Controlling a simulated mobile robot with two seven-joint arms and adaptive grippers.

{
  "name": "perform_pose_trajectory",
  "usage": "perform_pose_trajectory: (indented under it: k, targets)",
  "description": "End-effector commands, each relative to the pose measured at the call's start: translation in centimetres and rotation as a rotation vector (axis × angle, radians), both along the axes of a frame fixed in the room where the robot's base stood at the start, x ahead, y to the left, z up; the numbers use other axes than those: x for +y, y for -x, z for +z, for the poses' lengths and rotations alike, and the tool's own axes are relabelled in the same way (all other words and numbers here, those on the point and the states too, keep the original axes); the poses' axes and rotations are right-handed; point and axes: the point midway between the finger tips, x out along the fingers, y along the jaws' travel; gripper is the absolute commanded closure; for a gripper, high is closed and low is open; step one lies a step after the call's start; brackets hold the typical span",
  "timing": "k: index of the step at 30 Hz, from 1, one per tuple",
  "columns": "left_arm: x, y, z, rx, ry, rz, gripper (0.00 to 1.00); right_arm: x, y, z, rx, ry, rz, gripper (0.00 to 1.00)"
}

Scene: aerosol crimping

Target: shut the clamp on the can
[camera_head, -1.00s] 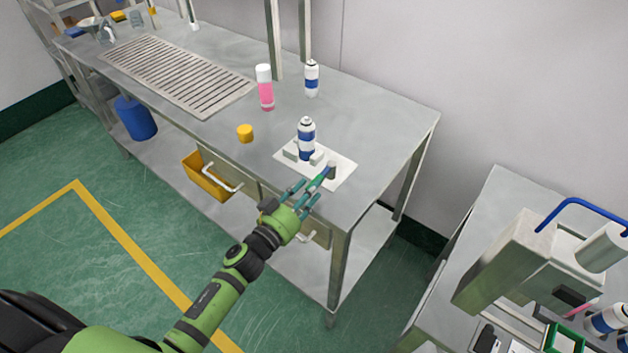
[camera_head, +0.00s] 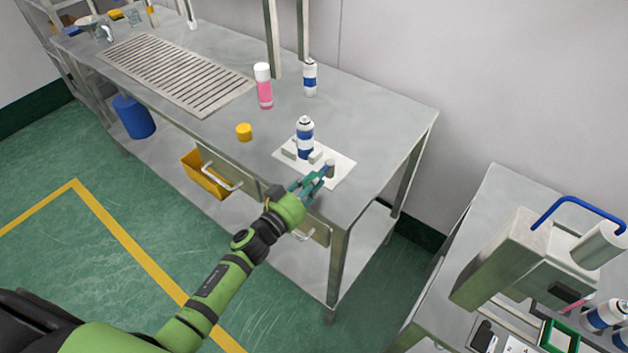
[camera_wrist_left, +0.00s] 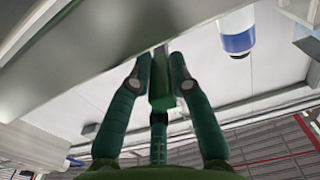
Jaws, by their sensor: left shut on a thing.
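A white can with a blue band (camera_head: 305,140) stands upright on a white plate (camera_head: 343,166) near the right end of the bench. Small grey clamp blocks (camera_head: 316,157) sit at its foot; I cannot tell whether they touch the can. A clamp lever with a grey end (camera_head: 330,166) rises at the front right of the plate. My left gripper (camera_head: 315,181) is shut on this lever. In the left wrist view the fingers (camera_wrist_left: 158,62) close around a dark green bar (camera_wrist_left: 160,90), and the can (camera_wrist_left: 237,32) shows upper right, apart from them. My right gripper is out of view.
A yellow bin (camera_head: 205,178) is below. A second table with a machine (camera_head: 520,255) stands right.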

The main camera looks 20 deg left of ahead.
Motion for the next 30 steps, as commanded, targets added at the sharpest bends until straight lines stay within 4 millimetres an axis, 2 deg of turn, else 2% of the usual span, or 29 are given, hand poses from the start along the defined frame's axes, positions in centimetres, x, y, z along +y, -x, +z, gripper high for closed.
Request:
perform_pose_trajectory:
  k: [10,11,12,20,23,26,30]
  targets:
    - [0.5,-0.2,0.3,-0.006,-0.006,-0.022,1.0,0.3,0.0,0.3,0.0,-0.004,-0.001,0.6]
    - [0.5,-0.2,0.3,-0.007,-0.007,-0.022,0.75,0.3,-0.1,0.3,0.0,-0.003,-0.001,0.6]
    - [0.5,-0.2,0.3,-0.007,-0.007,-0.022,0.6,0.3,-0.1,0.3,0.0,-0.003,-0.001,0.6]
    - [0.4,-0.1,0.2,-0.004,-0.004,-0.023,0.6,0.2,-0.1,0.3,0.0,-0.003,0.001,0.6]
    - [0.4,0.0,0.1,-0.002,-0.003,-0.024,0.6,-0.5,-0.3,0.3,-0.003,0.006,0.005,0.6]
    - [0.7,0.8,0.0,-0.001,-0.004,-0.023,0.6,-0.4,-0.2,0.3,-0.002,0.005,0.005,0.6]
    - [1.6,3.1,-0.1,0.001,-0.005,-0.023,0.6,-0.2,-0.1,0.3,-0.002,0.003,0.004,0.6]
